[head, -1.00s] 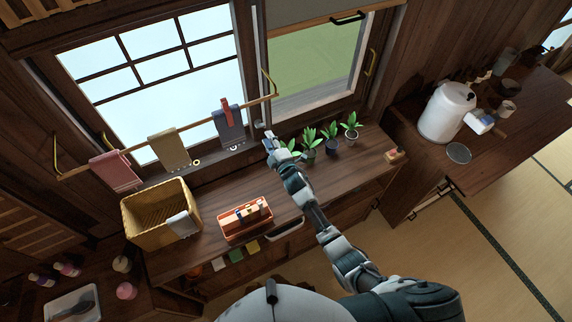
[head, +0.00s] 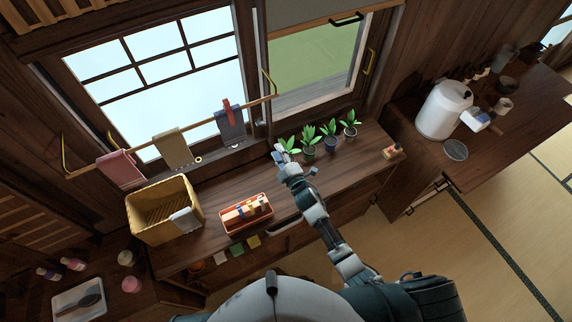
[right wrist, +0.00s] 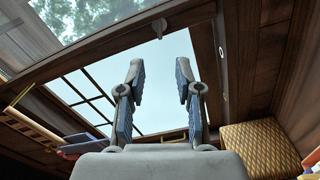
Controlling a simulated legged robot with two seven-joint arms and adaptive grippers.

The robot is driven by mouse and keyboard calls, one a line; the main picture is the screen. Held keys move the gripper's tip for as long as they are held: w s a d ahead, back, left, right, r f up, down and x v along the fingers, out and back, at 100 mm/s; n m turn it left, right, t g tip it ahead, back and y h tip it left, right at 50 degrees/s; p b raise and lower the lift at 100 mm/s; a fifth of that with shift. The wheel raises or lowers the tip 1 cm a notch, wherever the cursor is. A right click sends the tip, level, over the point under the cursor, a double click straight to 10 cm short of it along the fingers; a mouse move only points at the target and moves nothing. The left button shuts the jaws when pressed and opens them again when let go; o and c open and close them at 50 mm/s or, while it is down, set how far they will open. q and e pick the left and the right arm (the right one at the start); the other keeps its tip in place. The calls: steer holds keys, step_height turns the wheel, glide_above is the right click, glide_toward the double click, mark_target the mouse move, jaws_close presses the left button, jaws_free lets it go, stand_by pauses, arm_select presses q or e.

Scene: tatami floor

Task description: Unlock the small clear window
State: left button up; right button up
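The small clear window (head: 316,65) is at the upper middle of the head view, right of the larger gridded window, with green outside. In the right wrist view, a clear pane with trees behind it (right wrist: 85,18) shows at the upper left. A small dark fitting (right wrist: 160,28) sits on the frame at its edge; I cannot tell whether it is the lock or how it is set. My right gripper (head: 279,152) is over the counter beside the plants, below the window. In the wrist view its two fingers (right wrist: 158,95) are apart with nothing between them. My left gripper is not in view.
Potted plants (head: 309,149) stand just right of my right gripper. A towel rail (head: 190,128) with hanging towels crosses the gridded window (head: 155,65). A wicker basket (head: 165,212) and an orange tray (head: 247,214) stand on the counter (head: 225,185).

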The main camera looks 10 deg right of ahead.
steer(key=shift+v, duration=2.9)
steer(key=v, duration=1.2)
